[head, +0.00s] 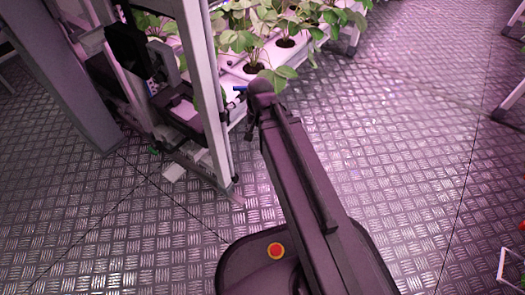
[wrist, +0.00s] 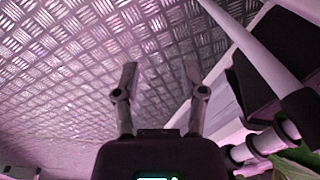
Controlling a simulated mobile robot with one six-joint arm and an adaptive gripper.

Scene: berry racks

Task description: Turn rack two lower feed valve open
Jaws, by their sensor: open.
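My gripper (wrist: 160,80) is open in the wrist view, with nothing between its two fingers and metal floor beyond them. In the head view my arm reaches up to the planted rack (head: 222,135), and the gripper itself is mostly hidden at the arm's far end. A small blue piece (head: 240,88) shows there beside the arm, at the edge of the white plant channel; I cannot tell whether it is the lower feed valve's handle. No valve is clear in the wrist view. White pipes with dark fittings (wrist: 285,131) lie right of the gripper there.
Leafy plants (head: 262,65) grow in the white channels. A pale rack post (wrist: 265,60) and a dark box (wrist: 255,85) stand close to the gripper's right. A thick grey column (head: 65,75) is at far left.

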